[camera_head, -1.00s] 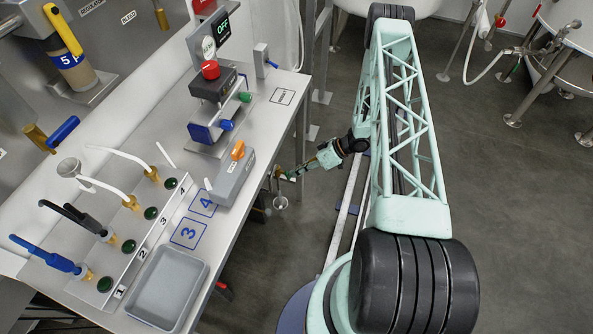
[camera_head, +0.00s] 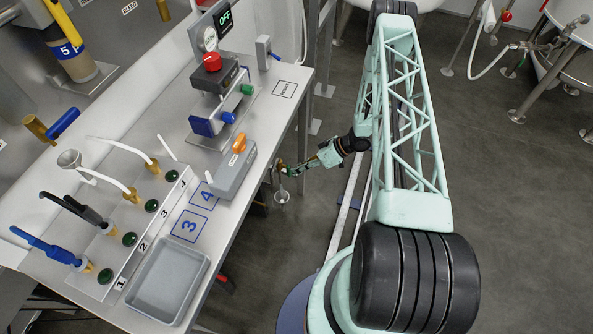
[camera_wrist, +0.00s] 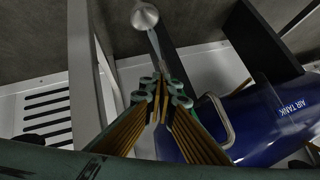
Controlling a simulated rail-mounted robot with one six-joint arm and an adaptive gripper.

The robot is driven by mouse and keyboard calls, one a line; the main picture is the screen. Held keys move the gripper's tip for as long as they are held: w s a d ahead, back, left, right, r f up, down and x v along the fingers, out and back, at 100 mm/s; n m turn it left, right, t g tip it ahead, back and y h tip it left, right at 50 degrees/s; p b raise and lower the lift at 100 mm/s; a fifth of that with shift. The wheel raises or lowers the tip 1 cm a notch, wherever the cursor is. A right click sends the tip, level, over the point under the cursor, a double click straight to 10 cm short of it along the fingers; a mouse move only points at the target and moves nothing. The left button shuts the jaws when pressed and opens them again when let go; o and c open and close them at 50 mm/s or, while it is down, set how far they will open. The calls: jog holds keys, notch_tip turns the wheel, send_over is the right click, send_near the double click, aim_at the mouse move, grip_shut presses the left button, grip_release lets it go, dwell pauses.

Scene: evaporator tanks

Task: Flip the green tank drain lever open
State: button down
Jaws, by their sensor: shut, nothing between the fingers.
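My gripper (camera_head: 290,170) is just off the right edge of the workbench, low beside the bench legs. In the wrist view its gold fingers with green tips (camera_wrist: 163,90) are shut and empty. A blue air tank (camera_wrist: 260,120), marked AIR TANK, lies right of the fingers, partly behind a bent metal handle. A thin rod with a round metal end (camera_wrist: 145,16) shows just beyond the fingertips; it also hangs near the gripper in the head view (camera_head: 282,197). I cannot make out a green drain lever for sure; the fingers may hide it.
The workbench (camera_head: 225,225) carries a gauge unit with red knob (camera_head: 212,62), an orange-switch box (camera_head: 235,170), a grey tray (camera_head: 168,283) and several taps. Dark panels and a slotted plate (camera_wrist: 45,115) surround the fingers.

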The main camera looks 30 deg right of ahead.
dwell(0.3)
jog(key=v, duration=1.2)
dwell(0.7)
